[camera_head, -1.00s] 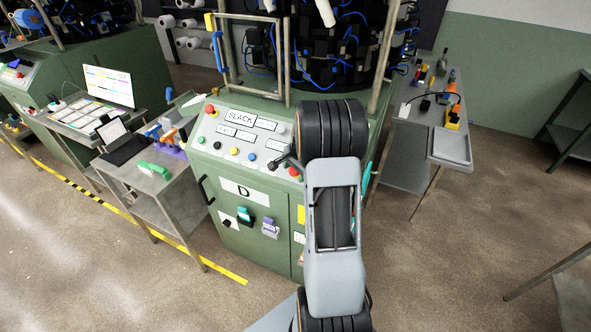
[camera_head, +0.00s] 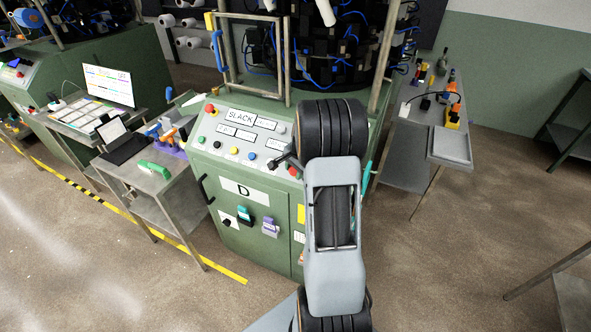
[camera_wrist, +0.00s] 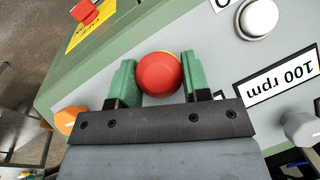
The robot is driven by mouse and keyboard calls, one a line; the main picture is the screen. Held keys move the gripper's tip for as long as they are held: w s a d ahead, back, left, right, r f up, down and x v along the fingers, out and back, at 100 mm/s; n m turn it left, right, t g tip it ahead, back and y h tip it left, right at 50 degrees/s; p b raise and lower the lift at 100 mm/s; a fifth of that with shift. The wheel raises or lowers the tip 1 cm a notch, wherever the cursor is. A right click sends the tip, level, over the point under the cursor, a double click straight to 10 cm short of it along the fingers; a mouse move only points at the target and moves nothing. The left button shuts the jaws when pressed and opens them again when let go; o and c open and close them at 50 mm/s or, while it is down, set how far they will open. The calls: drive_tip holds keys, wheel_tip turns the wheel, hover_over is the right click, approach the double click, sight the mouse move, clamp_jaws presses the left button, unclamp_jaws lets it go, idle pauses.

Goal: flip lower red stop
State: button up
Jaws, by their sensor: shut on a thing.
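A round red stop (camera_wrist: 160,73) with a trace of yellow behind it sits between the green fingers of my gripper (camera_wrist: 158,80) in the wrist view. The fingers are shut on it, one on each side. A second red stop (camera_wrist: 85,10) on a yellow plate is at the top left of that view, apart from the gripper. In the head view, a red button (camera_head: 211,109) is at the upper left of the green control panel and another (camera_head: 293,171) at its lower right, beside my arm.
An orange knob (camera_wrist: 70,120), a white button (camera_wrist: 258,18), a grey knob (camera_wrist: 300,128) and a "100 rpm" label (camera_wrist: 283,78) are around the gripper. A metal frame (camera_head: 290,60) stands above the panel. Side tables (camera_head: 155,178) flank the machine; the floor at right is largely clear.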

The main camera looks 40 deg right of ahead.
drive_tip(key=shift+s+a+r, duration=0.15)
drive_tip(key=shift+a+r, duration=0.15)
drive_tip(key=shift+r, duration=0.3)
drive_tip(key=o, duration=1.3)
drive_tip(key=shift+c, duration=0.2)
drive_tip(key=b+v, duration=0.2)
drive_tip(key=v, duration=1.1)
drive_tip(key=shift+r, duration=0.4)
